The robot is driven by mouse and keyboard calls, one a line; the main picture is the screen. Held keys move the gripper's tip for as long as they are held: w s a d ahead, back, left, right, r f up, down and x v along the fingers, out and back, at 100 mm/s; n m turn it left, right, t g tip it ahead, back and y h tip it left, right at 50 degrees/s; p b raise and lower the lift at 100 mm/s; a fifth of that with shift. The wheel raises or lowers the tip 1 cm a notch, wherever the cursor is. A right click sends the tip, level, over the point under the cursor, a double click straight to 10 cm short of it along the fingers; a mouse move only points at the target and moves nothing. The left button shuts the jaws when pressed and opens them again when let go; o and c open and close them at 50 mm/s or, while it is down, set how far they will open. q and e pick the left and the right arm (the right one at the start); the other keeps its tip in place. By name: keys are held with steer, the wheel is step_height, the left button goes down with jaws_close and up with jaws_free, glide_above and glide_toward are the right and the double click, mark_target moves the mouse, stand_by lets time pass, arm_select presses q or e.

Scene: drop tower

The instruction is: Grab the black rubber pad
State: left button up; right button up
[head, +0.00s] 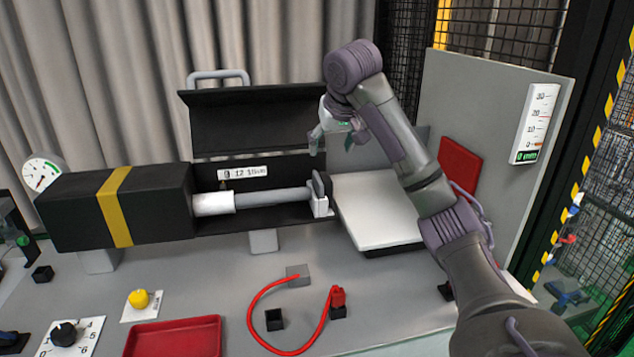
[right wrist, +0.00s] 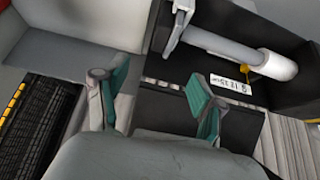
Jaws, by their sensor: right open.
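I cannot single out a black rubber pad for certain. A dark upright plate (head: 318,189) stands at the right end of the white cylinder and rod (head: 270,199) in the open black housing (head: 230,122). Small black blocks lie on the bench, one (head: 275,320) beside the red cable and one (head: 42,273) at the left. My right gripper (head: 333,138) is above the right end of the housing, open and empty. In the right wrist view its green-padded fingers (right wrist: 152,85) are apart, with the housing and rod beyond them.
A white platform (head: 375,212) stands right of the housing, before a grey panel (head: 500,150) with a scale (head: 535,123). A red cable (head: 254,315) and red tray (head: 175,337) lie in front. A black box (head: 75,210) with a yellow band stands left. Mesh fencing encloses the right.

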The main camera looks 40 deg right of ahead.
steer(key=p, duration=0.2)
glide_toward(323, 177)
step_height(323, 177, down, 2)
steer(key=d, duration=0.1)
steer(key=shift+w+d+f, duration=0.25)
steer(key=shift+w+f, duration=0.25)
steer(key=shift+w, duration=0.1)
steer(key=shift+w+d+f, duration=0.2)
steer(key=shift+w+f, duration=0.35)
steer(key=shift+w, duration=0.05)
steer(key=shift+w+f+p, duration=0.45)
steer(key=shift+f+p, duration=0.45)
steer(key=shift+p, duration=0.25)
steer(key=p+x, duration=0.1)
steer(key=x, duration=0.2)
steer(key=shift+f, duration=0.1)
steer(key=shift+w+d+f, duration=0.1)
steer(key=shift+f, duration=0.05)
steer(key=c, duration=0.5)
arm_select(q)
steer(key=s+r, duration=0.1)
steer(key=r, duration=0.2)
steer(key=s+r, duration=0.1)
steer(key=r, duration=0.1)
steer(key=shift+s+a+r, duration=0.1)
steer(key=shift+s+a, duration=0.25)
arm_select(e)
jaws_close()
